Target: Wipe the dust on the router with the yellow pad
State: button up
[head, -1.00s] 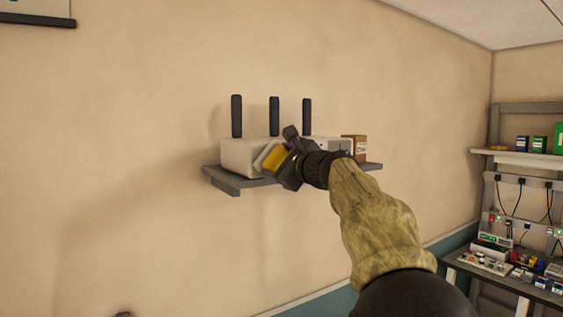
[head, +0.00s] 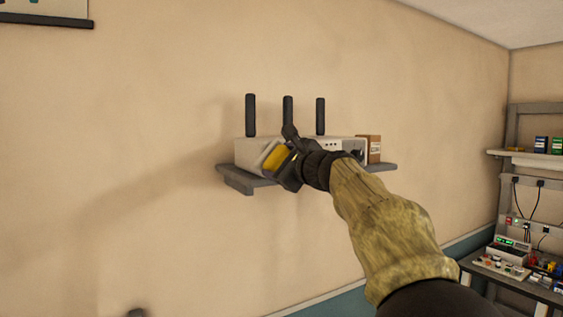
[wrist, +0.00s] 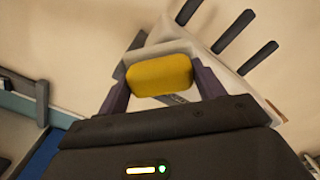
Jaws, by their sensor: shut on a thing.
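The router (head: 250,150) is a pale box with three upright black antennas. It stands on a grey wall shelf (head: 240,180). My gripper (head: 277,161) is in front of the router's left half and hides part of its front. It is shut on the yellow pad (head: 275,158). In the wrist view the yellow pad (wrist: 160,75) sits between the two fingers, with a pale layer on its far side. The router (wrist: 190,38) shows behind it there. I cannot tell whether the pad touches the router. I cannot make out the dust.
A small brown box (head: 374,148) stands at the shelf's right end, beside the router. A workbench with electronics (head: 510,265) and a shelf with small boxes (head: 535,157) are at the far right.

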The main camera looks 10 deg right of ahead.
jog(key=shift+b+v, duration=0.95)
jog(key=shift+v, duration=2)
jog(key=b+v, duration=0.1)
jog(key=v, duration=0.2)
jog(key=shift+w, duration=0.1)
jog(key=shift+p+x, duration=0.9)
jog(key=shift+x, duration=2.5)
jog(key=shift+w+a, duration=0.15)
jog(key=shift+w, duration=0.35)
jog(key=shift+a, duration=0.1)
